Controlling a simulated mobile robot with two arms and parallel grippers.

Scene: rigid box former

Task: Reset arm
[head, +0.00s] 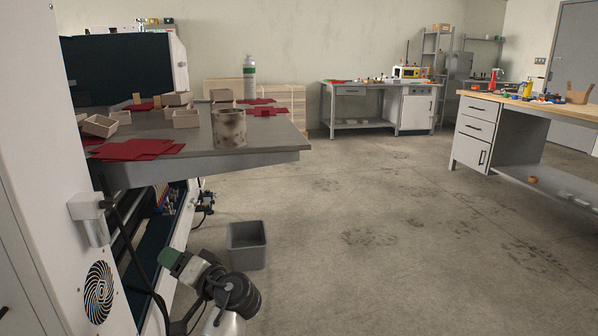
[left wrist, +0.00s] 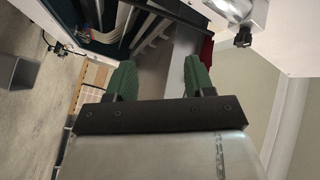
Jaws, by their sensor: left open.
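My left gripper (head: 172,258) is low in the head view, beside the lower part of the white machine and left of a grey bin. The left wrist view shows its two green fingers (left wrist: 160,78) apart, with nothing between them. Its dark wrist joint and part of my arm show at the bottom of the head view. My right arm and gripper are not in view.
A white machine (head: 32,120) fills the left side. Its grey table (head: 250,150) carries small boxes (head: 186,118), red sheets (head: 135,149) and a stained can (head: 228,128). The grey bin (head: 247,246) stands on the floor. Workbenches (head: 372,88) stand farther off; the middle floor is clear.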

